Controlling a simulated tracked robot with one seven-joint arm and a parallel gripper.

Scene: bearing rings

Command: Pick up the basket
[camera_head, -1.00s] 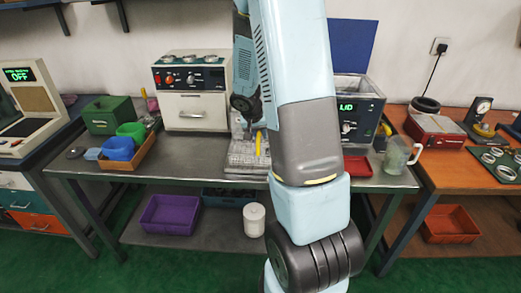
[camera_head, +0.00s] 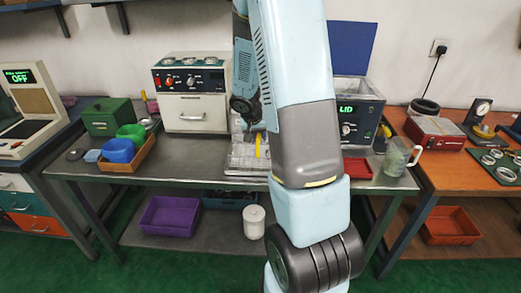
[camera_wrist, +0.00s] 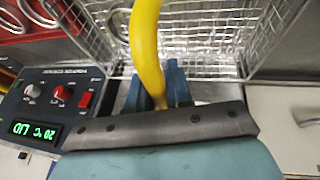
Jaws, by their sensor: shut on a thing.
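The basket is a wire mesh tray (camera_head: 244,160) with an upright yellow handle (camera_head: 258,146), on the grey bench left of my arm. In the wrist view the mesh (camera_wrist: 215,25) fills the top, and the yellow handle (camera_wrist: 146,45) curves down between my fingers. My gripper (camera_wrist: 160,85) is shut on the handle's end, with a blue finger on each side. In the head view my arm hides most of the gripper. I cannot tell whether the basket's underside touches the bench.
A cleaner with a lit display (camera_head: 357,110) and raised blue lid stands right of my arm. A red tray (camera_head: 358,168) and clear jug (camera_head: 398,158) are to the right. Bare bench (camera_head: 190,157) lies left.

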